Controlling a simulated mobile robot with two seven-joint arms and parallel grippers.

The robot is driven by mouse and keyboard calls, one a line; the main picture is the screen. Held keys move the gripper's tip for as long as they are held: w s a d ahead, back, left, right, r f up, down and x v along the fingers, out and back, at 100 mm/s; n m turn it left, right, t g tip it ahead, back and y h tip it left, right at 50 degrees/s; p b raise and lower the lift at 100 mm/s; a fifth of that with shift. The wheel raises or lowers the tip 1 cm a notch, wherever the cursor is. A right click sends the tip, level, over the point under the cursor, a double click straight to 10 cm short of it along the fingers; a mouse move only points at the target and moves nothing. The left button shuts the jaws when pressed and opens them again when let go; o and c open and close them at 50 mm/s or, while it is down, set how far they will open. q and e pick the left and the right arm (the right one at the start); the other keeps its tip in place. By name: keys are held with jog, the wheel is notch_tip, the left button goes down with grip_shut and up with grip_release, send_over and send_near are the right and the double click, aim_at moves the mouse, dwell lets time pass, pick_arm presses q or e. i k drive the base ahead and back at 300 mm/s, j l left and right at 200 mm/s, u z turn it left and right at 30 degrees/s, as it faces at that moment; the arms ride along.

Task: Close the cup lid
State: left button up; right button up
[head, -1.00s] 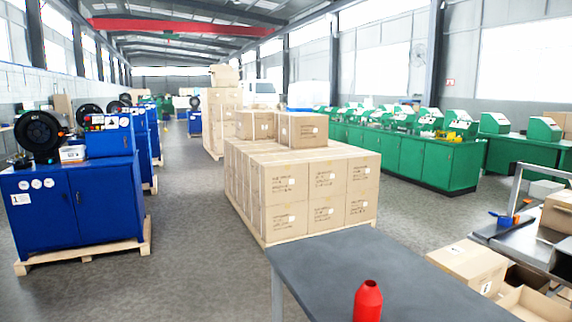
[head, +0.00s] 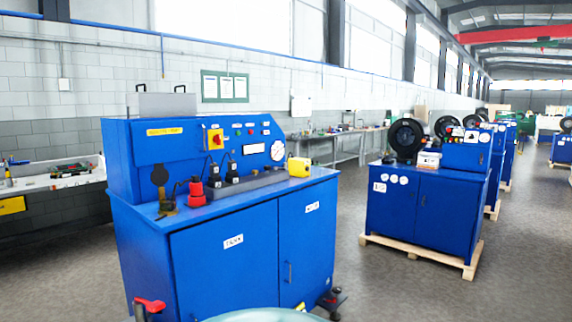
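The red bottle-shaped cup from a second ago is out of view now, and so is the dark table it stood on. I cannot see a cup lid. Neither my left nor my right gripper shows. A pale, rounded shape (head: 265,315) cuts into the bottom edge of the head view; I cannot tell what it is.
A blue machine cabinet (head: 225,265) stands close in front, with a red fitting (head: 196,192) and a yellow device (head: 299,167) on its top. Another blue cabinet (head: 424,205) stands on a pallet to the right.

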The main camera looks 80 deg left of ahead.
aim_at(160, 176)
jog(key=u, duration=3.35)
jog(key=i+u, duration=0.15)
jog(key=i+l, duration=0.05)
jog(key=i, duration=0.05)
